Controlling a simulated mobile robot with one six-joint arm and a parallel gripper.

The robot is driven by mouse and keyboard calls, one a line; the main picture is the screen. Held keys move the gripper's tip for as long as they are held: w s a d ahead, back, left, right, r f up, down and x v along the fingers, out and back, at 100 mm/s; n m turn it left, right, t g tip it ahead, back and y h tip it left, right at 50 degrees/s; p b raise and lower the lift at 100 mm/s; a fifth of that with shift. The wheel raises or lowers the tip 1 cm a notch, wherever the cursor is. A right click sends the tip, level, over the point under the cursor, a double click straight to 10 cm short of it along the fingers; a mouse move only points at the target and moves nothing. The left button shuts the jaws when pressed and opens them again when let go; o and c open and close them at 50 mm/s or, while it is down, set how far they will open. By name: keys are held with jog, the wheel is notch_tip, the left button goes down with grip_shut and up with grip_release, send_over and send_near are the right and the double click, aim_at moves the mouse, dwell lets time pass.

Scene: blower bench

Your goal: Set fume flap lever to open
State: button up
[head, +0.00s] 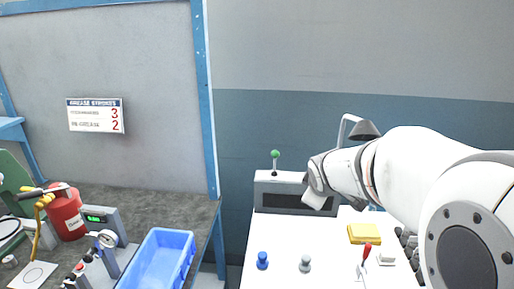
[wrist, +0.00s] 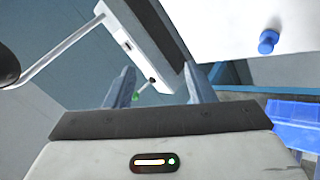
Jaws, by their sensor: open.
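The fume flap lever, a thin stem with a green ball knob (head: 275,154), stands up from the grey box (head: 264,186) at the back of the white table. In the wrist view the green knob (wrist: 136,97) shows beside the inner side of the left finger; whether they touch cannot be told. My gripper (wrist: 160,76) is open, with nothing held between its two fingers. In the head view my gripper (head: 318,188) is to the right of the lever, by the box's right end, with its fingers largely hidden. Lever markings cannot be read.
A lamp (head: 363,130) stands behind my arm. The white table (head: 330,260) bears a blue knob-like piece (head: 262,260), a grey one (head: 305,264), a yellow block (head: 364,233) and a red-handled tool (head: 366,252). A blue bin (head: 160,260) sits on the dark bench to the left.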

jog(key=w+n+t+y+p, duration=0.15)
jog(key=w+n+t, duration=0.25)
jog(key=w+n, duration=0.9)
jog(key=n+t+y+p, duration=0.1)
jog(key=n+y, duration=0.5)
jog(key=n, duration=0.2)
send_near(278, 155)
jog(key=w, duration=0.3)
jog(key=shift+w+a+f+n+y, duration=0.35)
jog(key=shift+w+a+f+n, duration=0.25)
jog(key=shift+a+f, duration=0.2)
jog(key=shift+p+x, duration=1.35)
jog(key=shift+x, duration=2.15)
jog(key=shift+c, duration=0.2)
